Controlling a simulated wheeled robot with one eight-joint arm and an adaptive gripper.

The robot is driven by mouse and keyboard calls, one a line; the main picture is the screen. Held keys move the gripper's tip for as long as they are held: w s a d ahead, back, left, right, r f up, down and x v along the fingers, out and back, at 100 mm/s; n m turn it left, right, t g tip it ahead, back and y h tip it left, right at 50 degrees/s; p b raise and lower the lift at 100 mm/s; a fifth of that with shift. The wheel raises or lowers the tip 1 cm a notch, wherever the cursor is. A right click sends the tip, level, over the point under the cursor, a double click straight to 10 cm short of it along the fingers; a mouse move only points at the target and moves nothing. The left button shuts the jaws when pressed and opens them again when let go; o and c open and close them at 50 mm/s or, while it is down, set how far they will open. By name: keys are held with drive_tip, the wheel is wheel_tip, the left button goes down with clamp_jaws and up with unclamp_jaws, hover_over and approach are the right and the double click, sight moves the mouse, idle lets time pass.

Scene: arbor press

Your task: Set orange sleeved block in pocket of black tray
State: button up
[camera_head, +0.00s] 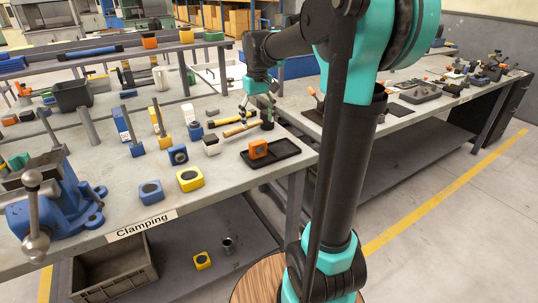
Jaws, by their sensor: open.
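The orange sleeved block (259,149) has a dark round opening in its face and stands at the left part of the black tray (287,151). It looks set down in or on the tray's left side; whether it is seated fully in a pocket is too small to tell. The tray lies near the right front edge of the grey workbench. My gripper (266,118) is open, behind and above the block and apart from it. Its fingers are small and partly blurred against the bench.
Left of the tray are white, blue and yellow sleeved blocks (190,179), upright rods and a hammer (241,128). A blue vise (60,205) stands at the bench's left front. A second bench (410,115) holds several parts.

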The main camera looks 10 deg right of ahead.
drive_tip(key=s+d+f+m+t, duration=0.1)
drive_tip(key=s+d+f+t, duration=0.1)
drive_tip(key=s+f, duration=0.8)
drive_tip(key=s+d+f+m+t, duration=0.2)
drive_tip(key=s+f, duration=0.8)
drive_tip(key=s, duration=0.2)
drive_tip(key=shift+f, duration=0.2)
drive_tip(key=shift+s, duration=0.1)
